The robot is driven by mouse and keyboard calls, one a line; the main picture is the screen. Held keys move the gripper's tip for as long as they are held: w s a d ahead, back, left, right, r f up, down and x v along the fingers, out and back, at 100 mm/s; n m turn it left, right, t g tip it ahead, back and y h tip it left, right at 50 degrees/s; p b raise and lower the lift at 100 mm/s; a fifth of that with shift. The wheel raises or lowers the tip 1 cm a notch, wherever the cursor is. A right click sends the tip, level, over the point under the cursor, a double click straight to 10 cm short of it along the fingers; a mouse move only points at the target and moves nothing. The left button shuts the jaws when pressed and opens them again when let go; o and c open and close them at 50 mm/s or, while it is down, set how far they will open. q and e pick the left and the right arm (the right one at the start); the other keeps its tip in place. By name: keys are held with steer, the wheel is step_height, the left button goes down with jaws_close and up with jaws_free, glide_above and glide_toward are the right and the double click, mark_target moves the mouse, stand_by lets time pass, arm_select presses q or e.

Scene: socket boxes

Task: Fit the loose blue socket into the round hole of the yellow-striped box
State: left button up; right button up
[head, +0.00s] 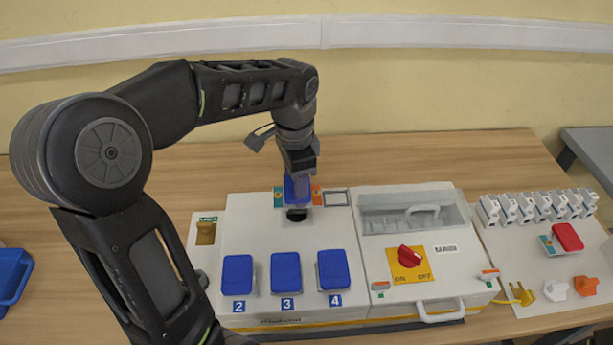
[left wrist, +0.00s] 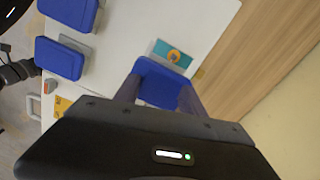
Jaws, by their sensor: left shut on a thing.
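The loose blue socket (head: 297,190) is held upright in my left gripper (head: 298,178), which is shut on it. It hangs just above and behind the dark round hole (head: 297,215) in the top of the white box (head: 245,215) with a yellow stripe along its lower front. A gap shows between the socket and the hole in the head view. In the left wrist view the blue socket (left wrist: 160,82) sits between the fingers, and the hole is hidden. My right gripper is not seen.
Blue-lidded sockets (head: 285,272) marked 2, 3 and 4 stand along the box front. To the right are a red rotary switch (head: 410,256), a clear-covered compartment (head: 410,212) and a panel of breakers (head: 540,207). A blue bin (head: 10,275) is at the far left.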

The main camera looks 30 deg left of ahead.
arm_select(q)
steer(key=shift+s+r, duration=0.15)
steer(key=shift+s, duration=0.1)
steer(key=shift+w+f+b, duration=0.1)
steer(key=shift+f+b, duration=0.7)
steer(key=shift+f, duration=0.25)
steer(key=shift+f, duration=0.15)
steer(key=shift+f+b, duration=0.7)
steer(key=shift+f, duration=0.15)
steer(key=shift+f, duration=0.25)
